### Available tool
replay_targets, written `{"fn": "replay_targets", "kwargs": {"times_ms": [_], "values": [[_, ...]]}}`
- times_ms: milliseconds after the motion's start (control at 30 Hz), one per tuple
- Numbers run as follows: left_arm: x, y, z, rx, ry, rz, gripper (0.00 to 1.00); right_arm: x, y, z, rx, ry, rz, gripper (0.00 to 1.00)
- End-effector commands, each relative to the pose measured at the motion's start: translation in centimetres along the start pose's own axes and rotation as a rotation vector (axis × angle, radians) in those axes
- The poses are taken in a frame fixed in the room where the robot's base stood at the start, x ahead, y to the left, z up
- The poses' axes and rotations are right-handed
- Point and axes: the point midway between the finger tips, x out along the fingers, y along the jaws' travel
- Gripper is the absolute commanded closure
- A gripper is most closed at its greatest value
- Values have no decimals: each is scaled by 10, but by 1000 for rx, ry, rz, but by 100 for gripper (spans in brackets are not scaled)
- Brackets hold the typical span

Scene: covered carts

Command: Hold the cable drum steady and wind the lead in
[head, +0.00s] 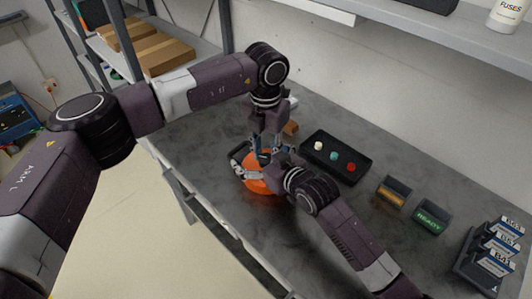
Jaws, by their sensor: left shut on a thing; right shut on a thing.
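The orange cable drum (262,187) is on the grey worktop, left of the black tray. My two grippers and wrists cover most of it. My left gripper (263,153) comes down from above and is shut at the drum's back. My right gripper (244,171) reaches across the drum from the right and is shut near its left side. A dark piece (238,151) shows at the drum's upper left; I cannot tell if it is a handle. The exact grip points and the lead cannot be made out.
A black tray (318,165) with white, teal and red buttons lies right of the drum. Farther right are an amber-faced box (394,191), a green READY box (431,216) and a rack of labelled boxes (470,262). A wall shelf overhangs the back. The worktop's front is clear.

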Motion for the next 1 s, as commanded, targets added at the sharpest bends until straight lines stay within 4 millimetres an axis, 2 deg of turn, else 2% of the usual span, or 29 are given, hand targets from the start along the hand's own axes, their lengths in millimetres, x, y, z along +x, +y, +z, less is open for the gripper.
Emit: {"fn": "replay_targets", "kwargs": {"times_ms": [300,767,800,933,1000], "values": [[-1,0,-1,92,3,0,95,0,3,4,-4,-8,5,52],[-1,0,-1,102,4,-1,95,0,3,4,-3,-9,6,52],[-1,0,-1,102,4,-1,68,0,3,4,-4,-9,6,52],[-1,-1,-1,102,2,-1,53,0,3,4,-4,-9,5,52],[0,-1,-1,103,2,-2,53,0,2,4,-4,-8,5,52]]}}
